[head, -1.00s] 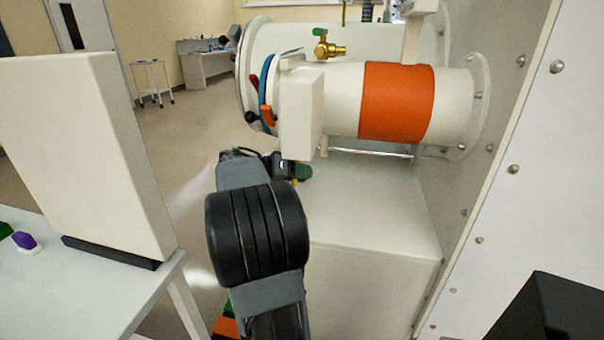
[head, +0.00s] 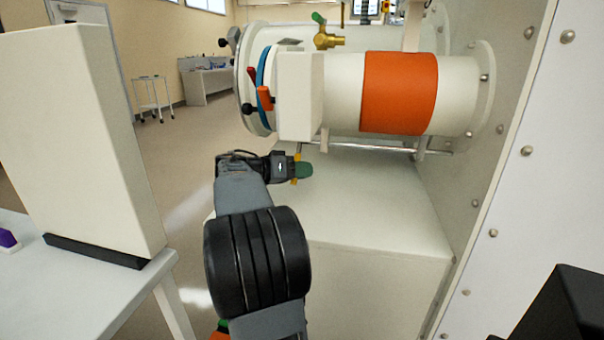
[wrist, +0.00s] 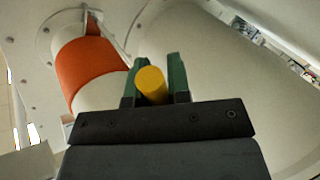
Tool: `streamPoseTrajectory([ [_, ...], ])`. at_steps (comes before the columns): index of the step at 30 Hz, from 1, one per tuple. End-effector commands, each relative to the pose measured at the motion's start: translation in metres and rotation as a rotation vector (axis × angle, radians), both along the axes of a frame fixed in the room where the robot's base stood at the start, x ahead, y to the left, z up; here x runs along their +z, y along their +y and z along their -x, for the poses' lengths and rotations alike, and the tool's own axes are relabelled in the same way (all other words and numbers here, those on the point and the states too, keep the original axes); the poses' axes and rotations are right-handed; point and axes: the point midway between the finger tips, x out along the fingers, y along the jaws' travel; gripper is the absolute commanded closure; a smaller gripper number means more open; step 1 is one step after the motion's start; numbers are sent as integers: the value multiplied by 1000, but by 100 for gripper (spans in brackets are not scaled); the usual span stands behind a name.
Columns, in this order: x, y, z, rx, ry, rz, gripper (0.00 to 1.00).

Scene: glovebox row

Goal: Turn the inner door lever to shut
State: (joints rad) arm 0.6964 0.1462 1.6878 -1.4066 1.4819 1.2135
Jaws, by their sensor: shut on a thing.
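My gripper (head: 304,170) is below the near end of the small white antechamber tube, with its green fingers pointing right. In the wrist view my gripper (wrist: 155,80) has its two green fingers on either side of a yellow round-ended handle (wrist: 151,84), shut on it. In the head view bits of the yellow handle (head: 295,182) show beside the fingers, and a thin rod rises above them. This handle appears to be the inner door lever; its pivot and exact angle are hidden.
The white tube carries an orange band (head: 399,93). A red-orange lever (head: 264,98) and a blue ring are at its left end, with a brass valve (head: 325,38) above. A white box-shaped block (head: 80,140) stands on the table at left. A riveted wall closes the right side.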

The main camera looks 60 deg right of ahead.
Motion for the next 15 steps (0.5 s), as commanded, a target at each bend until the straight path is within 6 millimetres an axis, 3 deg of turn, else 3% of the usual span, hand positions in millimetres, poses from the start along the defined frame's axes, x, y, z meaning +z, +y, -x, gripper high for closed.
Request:
streamPoseTrajectory([
  [8, 0, 0, 0, 0, 0, 0, 57],
  [15, 0, 1, 0, 0, 0, 0, 57],
])
